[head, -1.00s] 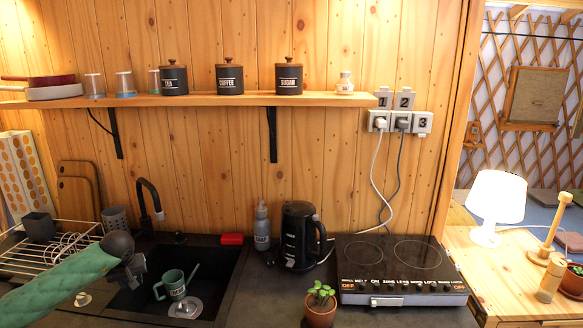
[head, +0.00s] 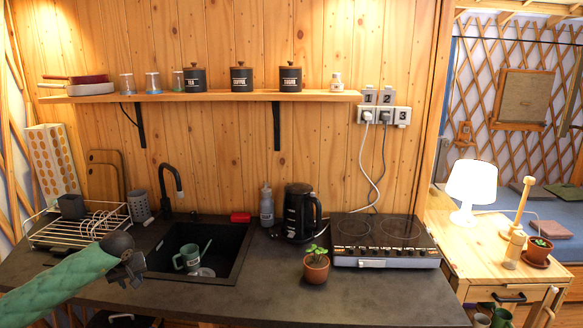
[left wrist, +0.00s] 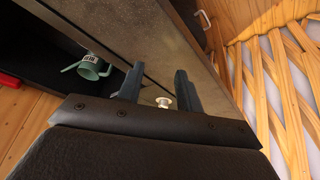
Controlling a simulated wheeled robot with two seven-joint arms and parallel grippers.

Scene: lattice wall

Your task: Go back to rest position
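My left gripper (head: 125,262) is at the end of the green-sleeved arm, over the counter in front of the sink's left side. It also shows in the left wrist view (left wrist: 160,90), its two fingers apart, with nothing held between them. A small white knob (left wrist: 163,102) shows beyond the fingers. A green cup-like vessel (head: 187,258) with a handle and a long spout or stick stands in the black sink (head: 225,270); it also shows in the left wrist view (left wrist: 90,68), clear of the gripper. My right gripper is not in view.
The dark counter (head: 240,308) is clear in front. A dish rack (head: 60,238) stands left, a black tap (head: 172,190) behind the sink. A kettle (head: 300,212), a potted plant (head: 316,266) and a hob (head: 385,235) stand right. A shelf (head: 220,97) runs above.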

